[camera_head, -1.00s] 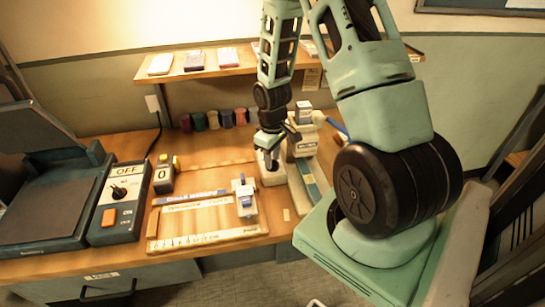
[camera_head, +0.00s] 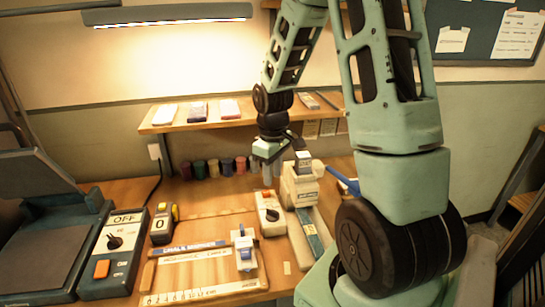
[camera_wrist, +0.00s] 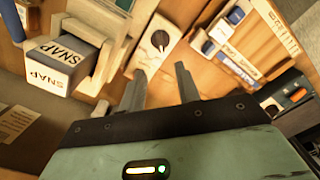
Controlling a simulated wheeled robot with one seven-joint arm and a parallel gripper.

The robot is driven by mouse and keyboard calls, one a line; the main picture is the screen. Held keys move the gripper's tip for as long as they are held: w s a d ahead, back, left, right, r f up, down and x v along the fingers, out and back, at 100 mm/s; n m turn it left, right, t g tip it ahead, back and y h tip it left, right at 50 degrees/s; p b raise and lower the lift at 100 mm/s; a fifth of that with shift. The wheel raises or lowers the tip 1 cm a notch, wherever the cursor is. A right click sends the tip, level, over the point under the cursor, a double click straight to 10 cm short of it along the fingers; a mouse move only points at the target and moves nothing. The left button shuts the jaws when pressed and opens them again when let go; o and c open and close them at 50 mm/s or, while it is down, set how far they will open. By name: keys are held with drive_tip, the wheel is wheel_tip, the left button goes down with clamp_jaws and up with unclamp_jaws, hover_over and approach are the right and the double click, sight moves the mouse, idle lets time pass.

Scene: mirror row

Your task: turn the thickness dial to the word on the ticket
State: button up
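A small white box with a round black knob (camera_head: 271,214) stands on the bench; I take it as the thickness dial. In the wrist view the knob (camera_wrist: 160,40) shows a pale pointer mark, but I cannot read words around it. My gripper (camera_head: 266,178) hangs above and behind the box, clear of the knob. In the wrist view my gripper (camera_wrist: 160,76) has its two fingers apart with nothing between them.
A cream press (camera_head: 301,185) with a block marked SNAP (camera_wrist: 62,62) stands right of the dial box. A board with a ruler and slider (camera_head: 244,250) lies left of it. A control box marked OFF (camera_head: 112,255) is further left. Several coloured pots (camera_head: 213,168) stand behind.

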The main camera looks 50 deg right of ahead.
wheel_tip(320, 180, up, 5)
drive_tip(key=shift+f, duration=0.1)
idle(0.7)
drive_tip(key=s+a+r+n, duration=0.2)
drive_tip(key=a+n, duration=0.1)
drive_tip(key=a, duration=1.5)
drive_tip(key=s+a+n, duration=0.3)
drive_tip(key=s+a, duration=1.2)
drive_tip(key=a, duration=0.1)
drive_tip(key=shift+r+y, duration=0.3)
drive_tip(key=shift+r, duration=0.1)
idle(0.4)
